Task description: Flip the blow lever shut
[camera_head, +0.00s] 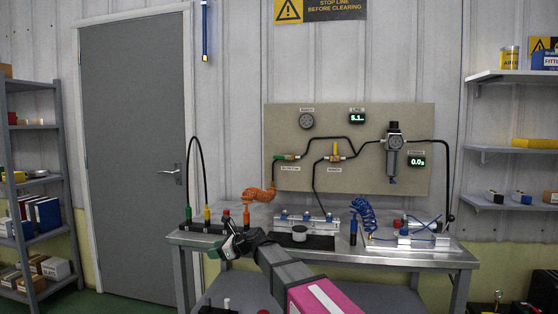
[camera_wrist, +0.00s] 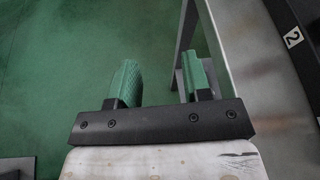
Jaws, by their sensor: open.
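A tan panel (camera_head: 410,118) on the back wall carries two small valves on black hose. The left valve (camera_head: 287,157) has a green part and the right valve (camera_head: 335,153) has a yellow lever-like part. Their labels are too small to read surely, so I cannot tell which is the blow lever or how it stands. My gripper (camera_head: 228,244) is low at the bench's front left, well below and left of both valves. In the wrist view, its green finger pads (camera_wrist: 160,72) are apart with nothing between them.
The steel workbench (camera_head: 440,258) holds an orange coiled hose (camera_head: 258,194), a blue coiled hose (camera_head: 364,212) and a clamp-like fixture (camera_head: 305,222). A pressure regulator (camera_head: 393,150) hangs right of the valves. Shelves stand at both sides. The wrist view shows green floor (camera_wrist: 60,60) and the bench edge.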

